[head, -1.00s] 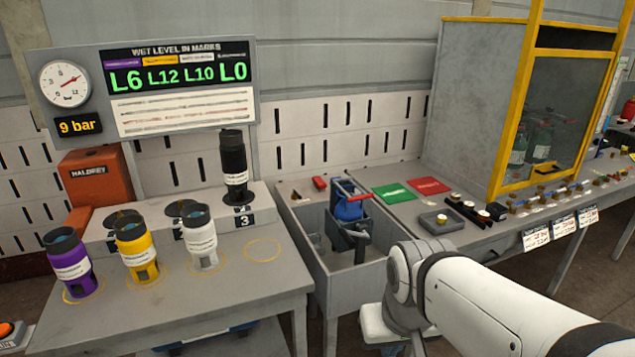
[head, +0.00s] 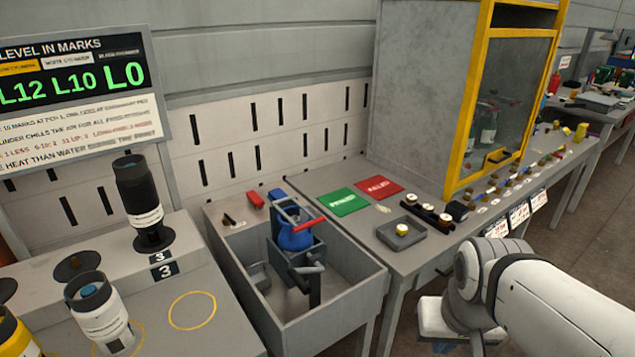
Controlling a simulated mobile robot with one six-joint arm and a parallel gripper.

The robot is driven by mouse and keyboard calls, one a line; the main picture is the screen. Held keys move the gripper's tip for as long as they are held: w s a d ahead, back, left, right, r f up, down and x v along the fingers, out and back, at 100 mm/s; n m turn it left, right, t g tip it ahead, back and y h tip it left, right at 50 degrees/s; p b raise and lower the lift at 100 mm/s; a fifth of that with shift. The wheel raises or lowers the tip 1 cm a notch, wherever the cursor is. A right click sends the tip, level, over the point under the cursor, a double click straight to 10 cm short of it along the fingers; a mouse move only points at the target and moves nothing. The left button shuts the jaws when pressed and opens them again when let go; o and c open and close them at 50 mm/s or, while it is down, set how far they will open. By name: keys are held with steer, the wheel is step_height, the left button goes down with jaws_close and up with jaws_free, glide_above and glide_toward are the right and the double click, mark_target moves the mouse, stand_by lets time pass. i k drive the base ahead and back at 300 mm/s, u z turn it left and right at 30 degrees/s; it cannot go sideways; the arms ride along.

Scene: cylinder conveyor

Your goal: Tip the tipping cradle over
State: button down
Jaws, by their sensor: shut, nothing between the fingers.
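The tipping cradle (head: 300,252) stands in the grey open-topped basin (head: 345,310), near its back. It is a dark grey holder with a blue vessel (head: 296,236) in it, and it looks upright. A red bar (head: 309,226) sticks out at the top of the cradle. A dark upright post with a short arm (head: 315,286) stands in front of it. Only white links of my arm show at the lower right, apart from the basin. My gripper is out of the picture.
Left of the basin is a table with a black cylinder (head: 137,195) on a step and a white cylinder (head: 98,315). Right of it a bench carries a green card (head: 344,201), a red card (head: 379,188) and a yellow-framed cabinet (head: 468,110). The basin's front is free of loose objects.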

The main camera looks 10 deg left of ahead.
mark_target(294, 271)
steer(key=z, duration=0.15)
steer(key=i, duration=1)
steer(key=u, duration=0.45)
